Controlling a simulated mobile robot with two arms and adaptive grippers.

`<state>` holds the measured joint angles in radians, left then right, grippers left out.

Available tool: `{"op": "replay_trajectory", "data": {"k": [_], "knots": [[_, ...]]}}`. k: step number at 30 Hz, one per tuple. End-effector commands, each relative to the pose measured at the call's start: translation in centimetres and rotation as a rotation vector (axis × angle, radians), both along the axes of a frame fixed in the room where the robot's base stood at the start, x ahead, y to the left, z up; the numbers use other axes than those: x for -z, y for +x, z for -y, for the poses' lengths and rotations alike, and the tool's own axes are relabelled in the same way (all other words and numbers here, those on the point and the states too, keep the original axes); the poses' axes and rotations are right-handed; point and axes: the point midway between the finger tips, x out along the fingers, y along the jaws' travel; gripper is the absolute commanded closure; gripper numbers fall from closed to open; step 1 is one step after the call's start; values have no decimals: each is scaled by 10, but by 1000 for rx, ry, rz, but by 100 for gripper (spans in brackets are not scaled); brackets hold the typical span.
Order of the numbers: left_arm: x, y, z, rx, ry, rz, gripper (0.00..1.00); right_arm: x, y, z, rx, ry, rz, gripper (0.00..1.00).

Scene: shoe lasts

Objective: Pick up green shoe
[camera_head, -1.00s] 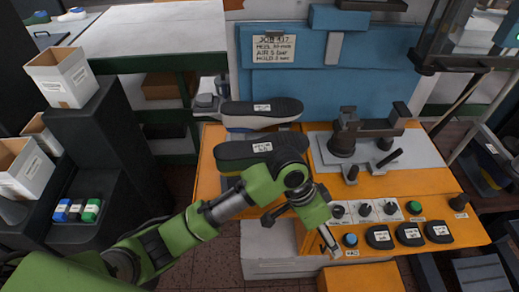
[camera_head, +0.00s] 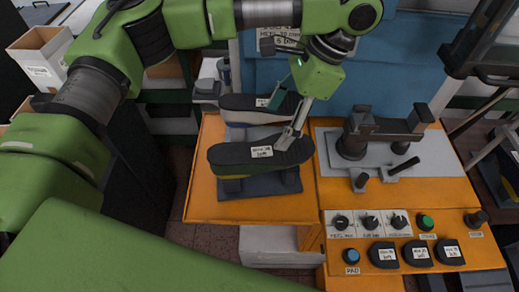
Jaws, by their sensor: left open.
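The green shoe (camera_head: 225,167) is the nearer of two on the orange bench. It sits upside down on a dark stand, with its dark sole up and a white label on the sole. Only a narrow strip of its olive-green side shows below the sole. My left gripper (camera_head: 282,122) reaches down from above. It is open, its fingers over the right half of the shoe and the gap behind it. One finger overlaps the sole in the picture; I cannot tell whether it touches. My right gripper is not in view.
A second shoe (camera_head: 240,116) with a pale side lies sole up just behind the green one. A metal clamp fixture (camera_head: 355,140) stands to the right. Knobs and buttons (camera_head: 371,222) line the bench front. A blue panel (camera_head: 400,65) rises behind.

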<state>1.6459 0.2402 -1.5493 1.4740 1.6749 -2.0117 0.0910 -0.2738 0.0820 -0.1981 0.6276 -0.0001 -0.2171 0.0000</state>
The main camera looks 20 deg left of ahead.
Motion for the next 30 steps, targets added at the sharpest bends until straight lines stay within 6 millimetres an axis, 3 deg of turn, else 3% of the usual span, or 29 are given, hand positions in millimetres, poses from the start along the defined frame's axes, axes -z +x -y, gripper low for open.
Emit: {"op": "replay_trajectory", "data": {"k": [3, 8, 11, 20, 24, 30], "knots": [[26, -5, -9, -1, -2, -7, 30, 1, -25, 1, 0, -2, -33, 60], [49, -9, -19, -1, -2, -1, 30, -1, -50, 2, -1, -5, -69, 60], [60, -10, -23, -1, -2, 0, 30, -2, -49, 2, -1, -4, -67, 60], [84, -11, -37, -2, -1, -1, 30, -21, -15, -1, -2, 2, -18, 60], [104, -14, -43, 1, -1, 0, 30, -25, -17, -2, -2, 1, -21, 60], [113, -15, -45, 2, -3, 1, 30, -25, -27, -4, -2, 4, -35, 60]]}}
